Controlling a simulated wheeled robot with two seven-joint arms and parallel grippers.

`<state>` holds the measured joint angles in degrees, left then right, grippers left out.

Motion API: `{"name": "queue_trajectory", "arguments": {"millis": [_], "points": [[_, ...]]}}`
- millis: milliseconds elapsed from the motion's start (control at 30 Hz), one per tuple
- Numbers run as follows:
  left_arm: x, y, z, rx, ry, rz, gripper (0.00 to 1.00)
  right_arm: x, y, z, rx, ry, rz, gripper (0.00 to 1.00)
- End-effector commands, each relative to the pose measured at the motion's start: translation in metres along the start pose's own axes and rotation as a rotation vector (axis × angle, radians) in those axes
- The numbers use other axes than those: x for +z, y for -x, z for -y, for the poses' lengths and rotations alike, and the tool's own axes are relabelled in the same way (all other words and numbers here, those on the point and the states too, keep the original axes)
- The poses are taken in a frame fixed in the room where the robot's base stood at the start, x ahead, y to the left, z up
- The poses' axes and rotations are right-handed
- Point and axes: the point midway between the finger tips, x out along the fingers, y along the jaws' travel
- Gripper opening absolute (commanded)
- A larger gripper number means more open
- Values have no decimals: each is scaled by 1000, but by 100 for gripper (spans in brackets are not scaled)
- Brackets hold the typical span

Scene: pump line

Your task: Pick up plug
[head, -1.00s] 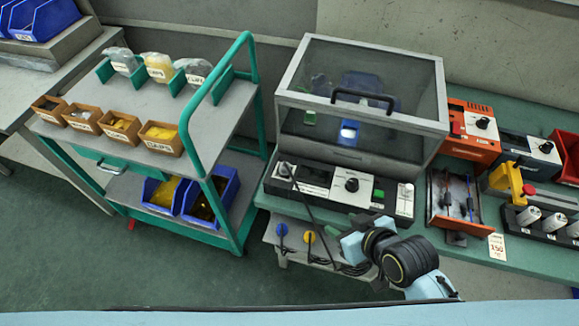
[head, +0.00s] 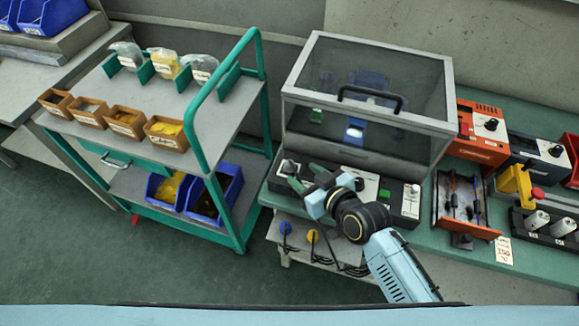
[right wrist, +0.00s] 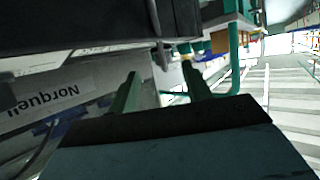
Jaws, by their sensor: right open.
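A grey plug (head: 288,167) sits at the left end of the black control unit (head: 398,198) in front of the clear-lidded box. My right gripper (head: 306,177) is just right of the plug, with its dark green fingers apart and pointing towards the plug. In the right wrist view, the open fingers (right wrist: 158,84) have a visible gap between them, and a small grey piece shows beyond it; I cannot tell if it is the plug. A blue plug (head: 285,228) and a yellow plug (head: 312,236) with black cables are on the lower shelf. My left gripper is out of view.
The clear-lidded box (head: 370,80) stands close behind the control unit. A green-framed trolley (head: 215,110) with bins is at the left. An orange unit (head: 478,132) and a tool tray (head: 462,205) are at the right. Open floor lies at lower left.

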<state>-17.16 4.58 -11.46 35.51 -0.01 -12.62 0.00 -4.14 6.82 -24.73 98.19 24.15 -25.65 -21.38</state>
Motion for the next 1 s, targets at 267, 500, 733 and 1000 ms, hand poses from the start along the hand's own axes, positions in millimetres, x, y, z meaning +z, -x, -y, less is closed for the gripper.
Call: {"name": "queue_trajectory", "arguments": {"millis": [267,500,733,1000], "points": [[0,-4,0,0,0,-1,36,-4,-36,5,0,-2,-2,49],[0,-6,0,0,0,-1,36,-3,-52,4,1,1,0,49],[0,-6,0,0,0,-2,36,-4,-52,4,1,1,0,44],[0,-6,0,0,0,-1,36,-3,-52,4,1,0,1,8]]}}
